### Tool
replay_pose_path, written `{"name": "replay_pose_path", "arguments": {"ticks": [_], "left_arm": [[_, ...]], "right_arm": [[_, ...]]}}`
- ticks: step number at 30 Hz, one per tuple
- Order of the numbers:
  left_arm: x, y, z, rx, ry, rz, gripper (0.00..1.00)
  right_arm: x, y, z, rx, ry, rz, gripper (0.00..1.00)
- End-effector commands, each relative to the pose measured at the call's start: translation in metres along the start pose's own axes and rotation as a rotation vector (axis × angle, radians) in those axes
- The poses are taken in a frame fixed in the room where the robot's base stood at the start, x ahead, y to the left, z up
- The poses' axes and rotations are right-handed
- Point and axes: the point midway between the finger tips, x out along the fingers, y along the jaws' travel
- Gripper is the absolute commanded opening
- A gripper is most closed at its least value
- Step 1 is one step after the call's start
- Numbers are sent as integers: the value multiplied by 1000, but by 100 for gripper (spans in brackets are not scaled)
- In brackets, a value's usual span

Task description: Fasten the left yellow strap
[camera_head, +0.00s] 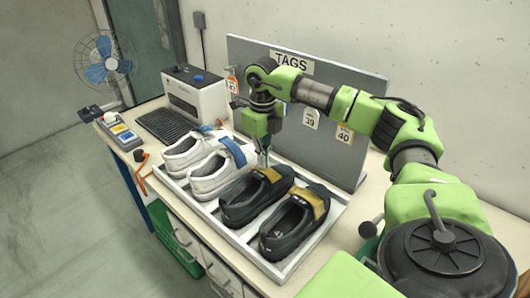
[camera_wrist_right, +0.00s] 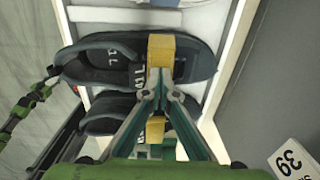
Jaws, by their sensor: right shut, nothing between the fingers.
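The left black shoe (camera_head: 245,195) lies in the tray with its yellow strap (camera_head: 268,174) across its upper. In the right wrist view this strap (camera_wrist_right: 161,50) crosses the shoe (camera_wrist_right: 105,60), whose insole has white letters. The right black shoe (camera_head: 285,228) has its own yellow strap (camera_head: 312,203), partly hidden behind my fingers in the wrist view (camera_wrist_right: 155,128). My right gripper (camera_head: 264,162) points down at the left strap, shut and empty. Its fingertips (camera_wrist_right: 160,76) overlap the strap's near end; I cannot tell whether they touch. My left gripper is not in view.
The tray (camera_head: 262,257) also holds white shoes (camera_head: 211,174) with a blue strap (camera_head: 234,152). Behind it stands a grey board (camera_head: 352,165) with hanging tags (camera_head: 311,118). A white machine (camera_head: 196,96) and a black keyboard (camera_head: 166,126) stand at the back left.

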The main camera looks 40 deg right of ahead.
Motion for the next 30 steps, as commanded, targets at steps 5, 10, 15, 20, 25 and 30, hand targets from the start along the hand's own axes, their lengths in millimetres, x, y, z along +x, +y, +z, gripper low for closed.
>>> {"name": "replay_pose_path", "arguments": {"ticks": [5, 10, 15, 20, 25, 30], "left_arm": [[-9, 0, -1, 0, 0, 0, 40], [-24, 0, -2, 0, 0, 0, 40], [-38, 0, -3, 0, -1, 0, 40], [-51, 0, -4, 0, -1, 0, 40], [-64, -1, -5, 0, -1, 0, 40], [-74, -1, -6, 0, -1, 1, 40]], "right_arm": [[-11, 0, 0, 0, -1, 0, 0], [-29, 0, 0, 0, -1, 0, 0], [-46, 0, 0, 0, -1, 0, 0], [-62, 0, 0, 0, 0, 0, 0], [-79, 0, 0, 0, -1, 0, 0], [-91, 0, 0, 0, 0, 0, 0]]}}
